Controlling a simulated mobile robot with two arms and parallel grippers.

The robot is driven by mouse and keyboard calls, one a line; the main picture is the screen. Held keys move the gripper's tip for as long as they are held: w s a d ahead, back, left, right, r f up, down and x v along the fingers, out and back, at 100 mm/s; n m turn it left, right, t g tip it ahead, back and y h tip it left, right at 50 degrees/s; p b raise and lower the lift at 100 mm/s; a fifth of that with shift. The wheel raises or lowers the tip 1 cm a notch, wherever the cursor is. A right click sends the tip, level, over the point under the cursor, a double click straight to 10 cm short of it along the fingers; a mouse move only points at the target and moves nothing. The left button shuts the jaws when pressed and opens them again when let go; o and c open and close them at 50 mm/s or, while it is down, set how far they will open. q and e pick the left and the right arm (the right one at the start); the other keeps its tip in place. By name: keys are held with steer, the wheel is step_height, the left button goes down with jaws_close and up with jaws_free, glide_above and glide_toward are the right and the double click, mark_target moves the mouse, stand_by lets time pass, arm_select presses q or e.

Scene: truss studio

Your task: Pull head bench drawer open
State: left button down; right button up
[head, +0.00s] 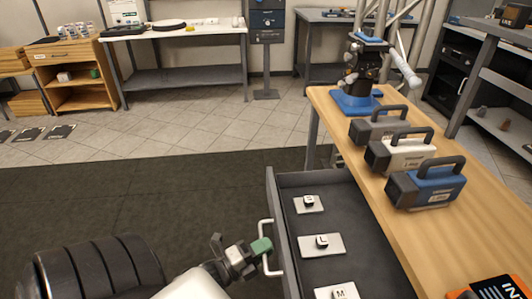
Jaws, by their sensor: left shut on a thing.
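The head bench (413,223) has a wooden top and stands at the right. Its dark grey drawer (284,233) stands pulled out to the left of the top, with its inside showing. A white bar handle (267,266) is on the drawer's outer face. My left gripper (261,246), with a green fingertip showing, is shut around the middle of this handle. Inside the drawer lie light plates with small lettered blocks, marked S (309,203), L (321,244) and M (338,292). My right gripper is not in view.
On the bench top stand a grey case (375,130), a white case (401,154), a blue case (427,187) and a blue-based device (357,102). An orange and black item (492,290) lies at the near right. The dark floor mat (150,205) left of the drawer is clear.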

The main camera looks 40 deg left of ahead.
arm_select(q)
steer(key=c, duration=1.1)
jaws_free()
steer(key=v, duration=1.1)
